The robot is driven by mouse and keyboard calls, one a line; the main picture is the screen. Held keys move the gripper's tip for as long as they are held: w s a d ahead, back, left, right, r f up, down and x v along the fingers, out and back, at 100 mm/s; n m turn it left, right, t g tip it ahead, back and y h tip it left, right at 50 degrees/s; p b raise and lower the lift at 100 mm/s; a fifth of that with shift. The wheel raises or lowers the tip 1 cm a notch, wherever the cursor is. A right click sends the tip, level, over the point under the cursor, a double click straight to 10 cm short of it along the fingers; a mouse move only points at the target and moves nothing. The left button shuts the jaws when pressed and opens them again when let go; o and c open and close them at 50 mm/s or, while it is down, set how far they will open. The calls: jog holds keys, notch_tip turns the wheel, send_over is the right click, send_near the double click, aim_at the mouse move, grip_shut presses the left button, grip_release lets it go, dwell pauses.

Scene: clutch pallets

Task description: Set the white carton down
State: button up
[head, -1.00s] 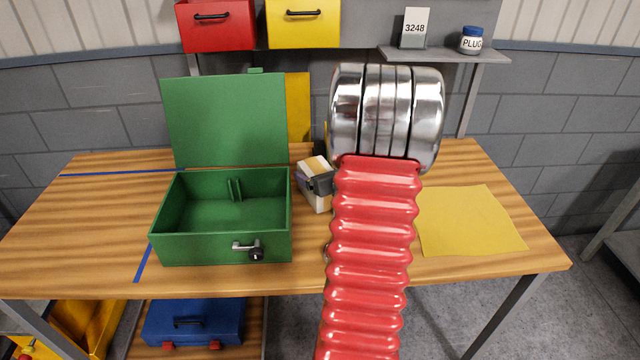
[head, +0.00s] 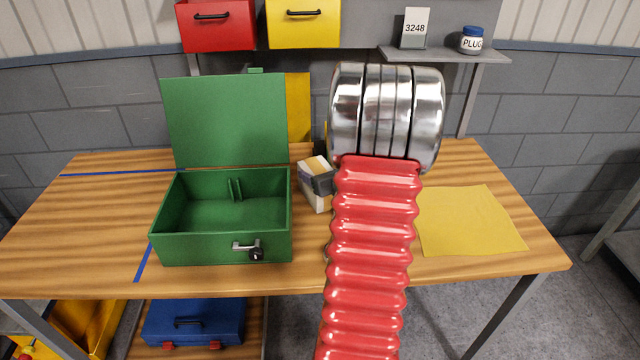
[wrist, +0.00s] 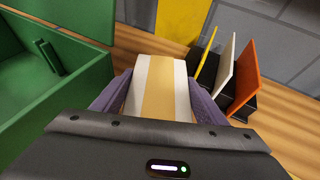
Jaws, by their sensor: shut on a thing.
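The white carton (head: 313,172) has a tan band and is tilted in the head view, just right of the green box. It also shows in the wrist view (wrist: 142,85), between the two purple finger pads. My gripper (wrist: 158,100) is shut on the carton. In the head view my gripper (head: 322,184) shows as a dark piece at the carton, and my red arm hides part of the area. I cannot tell whether the carton's underside touches the table.
The open green box (head: 222,250) stands left of the carton. A rack with yellow, white and orange dividers (wrist: 245,75) stands close on the right in the wrist view. A yellow cloth (head: 470,222) lies on the right of the wooden table (head: 90,220).

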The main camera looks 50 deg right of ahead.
jog(key=c, duration=0.5)
jog(key=shift+r, duration=0.15)
notch_tip(320, 180, up, 10)
jog(key=shift+f, duration=0.1)
dwell(0.7)
